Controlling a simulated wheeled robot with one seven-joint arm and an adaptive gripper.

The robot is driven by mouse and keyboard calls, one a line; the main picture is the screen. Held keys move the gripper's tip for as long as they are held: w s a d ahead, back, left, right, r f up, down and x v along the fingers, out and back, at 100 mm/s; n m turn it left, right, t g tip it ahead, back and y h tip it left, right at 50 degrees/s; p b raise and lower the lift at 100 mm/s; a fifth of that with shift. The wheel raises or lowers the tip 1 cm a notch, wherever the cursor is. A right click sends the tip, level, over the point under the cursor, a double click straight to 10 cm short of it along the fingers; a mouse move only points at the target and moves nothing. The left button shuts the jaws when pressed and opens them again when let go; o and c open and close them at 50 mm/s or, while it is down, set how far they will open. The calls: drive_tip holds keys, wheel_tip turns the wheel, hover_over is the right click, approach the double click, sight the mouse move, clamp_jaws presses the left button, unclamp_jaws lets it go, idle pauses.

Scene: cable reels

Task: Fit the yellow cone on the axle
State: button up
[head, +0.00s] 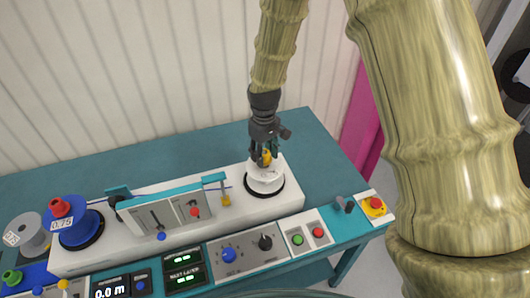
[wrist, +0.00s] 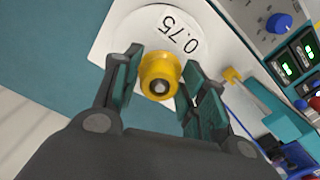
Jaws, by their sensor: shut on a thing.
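The yellow cone (wrist: 160,75) sits between the teal finger pads of my gripper (wrist: 162,82) in the wrist view. A grey round end, which looks like the axle tip (wrist: 159,87), shows in the cone's central hole. The cone is over the middle of a white reel (wrist: 125,32) marked 0.75. How deep the cone sits on the axle cannot be told. In the head view my gripper (head: 263,158) points down over the white reel (head: 265,178) at the machine's right end, and the fingers partly hide the yellow cone (head: 266,156).
A blue reel (head: 82,229) with a red cone (head: 60,207) stands at the machine's left end, beside a grey reel (head: 30,236). A teal-edged meter unit (head: 160,214) stands between the reels. Control panels line the front. The teal table (head: 312,170) is clear at right.

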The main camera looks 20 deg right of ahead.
drive_tip(key=shift+f, duration=0.5)
idle(0.3)
drive_tip(key=o, duration=1.1)
drive_tip(key=shift+o, duration=0.2)
drive_tip(key=shift+o, duration=1.4)
drive_tip(key=shift+r, duration=0.1)
drive_tip(key=shift+r+p, duration=2.8)
drive_tip(key=shift+r, duration=1.15)
